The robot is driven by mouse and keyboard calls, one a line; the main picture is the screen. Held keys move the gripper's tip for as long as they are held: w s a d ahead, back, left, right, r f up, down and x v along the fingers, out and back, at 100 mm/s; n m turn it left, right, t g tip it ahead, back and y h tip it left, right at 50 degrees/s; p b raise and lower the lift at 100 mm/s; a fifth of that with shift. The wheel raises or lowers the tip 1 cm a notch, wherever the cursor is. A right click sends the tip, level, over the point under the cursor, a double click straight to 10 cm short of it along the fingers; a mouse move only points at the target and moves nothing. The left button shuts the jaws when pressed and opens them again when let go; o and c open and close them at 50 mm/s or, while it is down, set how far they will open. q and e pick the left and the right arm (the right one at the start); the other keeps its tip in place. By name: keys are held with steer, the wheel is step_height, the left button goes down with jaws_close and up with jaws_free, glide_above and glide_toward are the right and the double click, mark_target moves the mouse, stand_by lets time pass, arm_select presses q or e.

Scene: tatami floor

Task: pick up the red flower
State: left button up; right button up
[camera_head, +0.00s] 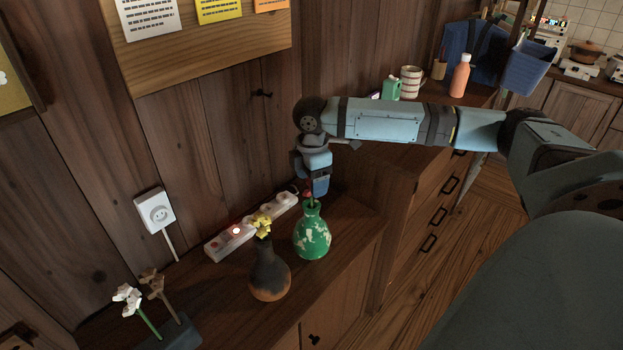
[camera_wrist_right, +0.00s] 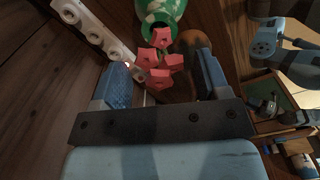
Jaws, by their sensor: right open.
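The red flower (camera_head: 308,196) stands in a green vase with pale patches (camera_head: 313,240) on the wooden cabinet. Its red petals (camera_wrist_right: 160,66) show large in the right wrist view, with the vase neck (camera_wrist_right: 159,12) beyond. My right gripper (camera_head: 318,190) points down right above the vase. In the wrist view its two blue fingers are apart, one on each side of the flower (camera_wrist_right: 163,80), and do not visibly close on it. In the head view the gripper partly hides the flower. My left gripper does not show.
A dark vase (camera_head: 270,275) with a yellow flower (camera_head: 262,224) stands left of the green vase. A power strip (camera_head: 232,241) lies behind them along the wall. White and brown flowers (camera_head: 128,297) are at the front left. A higher cabinet (camera_head: 410,205) stands to the right.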

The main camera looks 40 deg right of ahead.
steer(key=shift+f, duration=0.4)
steer(key=shift+c, duration=0.2)
steer(key=c, duration=0.9)
